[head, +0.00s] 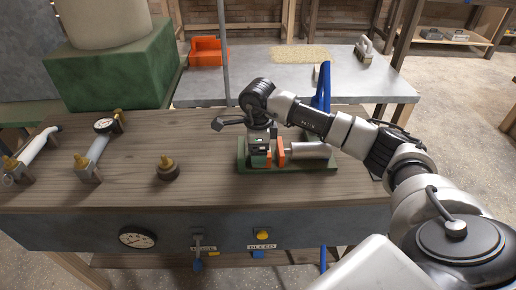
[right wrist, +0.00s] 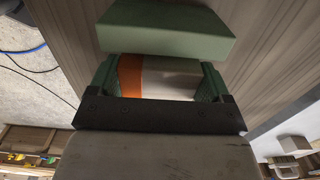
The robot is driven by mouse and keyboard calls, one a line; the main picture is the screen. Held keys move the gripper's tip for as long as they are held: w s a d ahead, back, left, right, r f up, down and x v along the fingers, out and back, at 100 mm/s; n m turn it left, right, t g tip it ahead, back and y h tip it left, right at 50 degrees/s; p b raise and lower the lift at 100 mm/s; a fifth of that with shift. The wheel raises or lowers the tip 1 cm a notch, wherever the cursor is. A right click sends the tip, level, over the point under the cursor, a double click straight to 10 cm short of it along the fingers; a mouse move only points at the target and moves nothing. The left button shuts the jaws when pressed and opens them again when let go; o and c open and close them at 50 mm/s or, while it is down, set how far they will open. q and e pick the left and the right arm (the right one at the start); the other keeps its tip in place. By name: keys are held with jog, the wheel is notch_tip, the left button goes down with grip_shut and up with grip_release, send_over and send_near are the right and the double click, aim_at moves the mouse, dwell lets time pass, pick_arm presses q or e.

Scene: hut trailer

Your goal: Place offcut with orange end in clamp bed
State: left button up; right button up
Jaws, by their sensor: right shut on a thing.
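The offcut (right wrist: 172,80) shows in the right wrist view as a pale block with an orange end at its left. My right gripper (right wrist: 157,84) is shut on it, with a green finger pad at each side. In the head view my right gripper (head: 261,159) points down at the left part of the clamp bed (head: 312,167), a green base on the bench. An orange jaw and a grey cylinder (head: 310,150) lie just right of the gripper. A green block (right wrist: 165,28) is just beyond the offcut in the wrist view. Whether the offcut touches the bed is hidden. My left gripper is out of view.
A blue upright (head: 322,90) rises behind the clamp. A grey table (head: 270,78) with an orange bin (head: 207,51) is behind.

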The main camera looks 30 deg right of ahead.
jog(key=o, duration=0.9)
jog(key=shift+f, duration=0.1)
notch_tip(320, 180, up, 12)
jog(key=shift+r, duration=0.2)
